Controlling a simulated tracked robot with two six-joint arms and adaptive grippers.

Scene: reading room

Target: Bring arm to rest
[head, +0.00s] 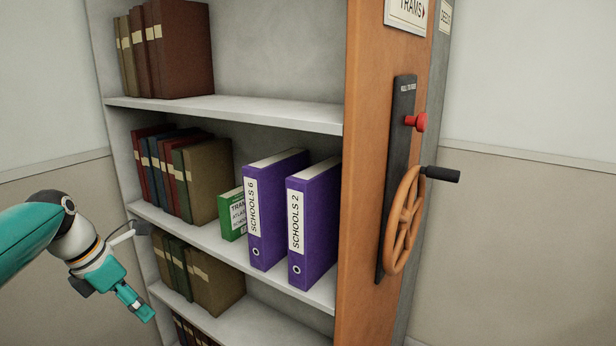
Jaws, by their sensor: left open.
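My left arm comes in from the left edge of the head view. Its left gripper (140,268) is open and empty, in front of the left side of the bookcase. One finger lies near the shelf edge in the picture, and the other points down to the right. I cannot tell whether it touches the bookcase. My right gripper is out of view.
A bookcase (225,108) holds rows of old books (207,170). On the middle shelf stand a green book (230,215) and purple binders, SCHOOLS 6 (275,205) and SCHOOLS 2 (315,220). A handwheel (403,220) and red knob (416,122) stick out from the orange end panel (360,200).

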